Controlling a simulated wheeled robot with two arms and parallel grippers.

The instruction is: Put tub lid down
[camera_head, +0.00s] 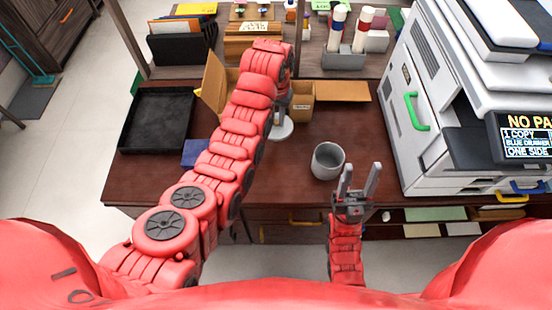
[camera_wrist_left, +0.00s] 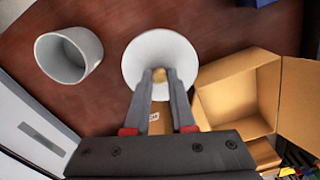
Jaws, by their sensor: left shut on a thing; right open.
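The lid is a pale round disc with a small tan knob. It shows below my left gripper (camera_head: 284,106) in the head view (camera_head: 283,130) and between the fingertips in the left wrist view (camera_wrist_left: 147,57). My left gripper (camera_wrist_left: 159,75) is shut on the lid's knob. I cannot tell whether the lid touches the desk. The grey tub (camera_head: 328,161) stands open and empty to the right of the lid; it also shows in the left wrist view (camera_wrist_left: 68,55). My right gripper (camera_head: 358,182) is open and empty, in front of the tub.
An open cardboard box (camera_wrist_left: 237,92) is close to the lid, behind it in the head view. A black tray (camera_head: 156,122) and blue item (camera_head: 195,153) lie left. A large printer (camera_head: 428,150) stands right. The brown desk (camera_head: 250,184) is clear near the front edge.

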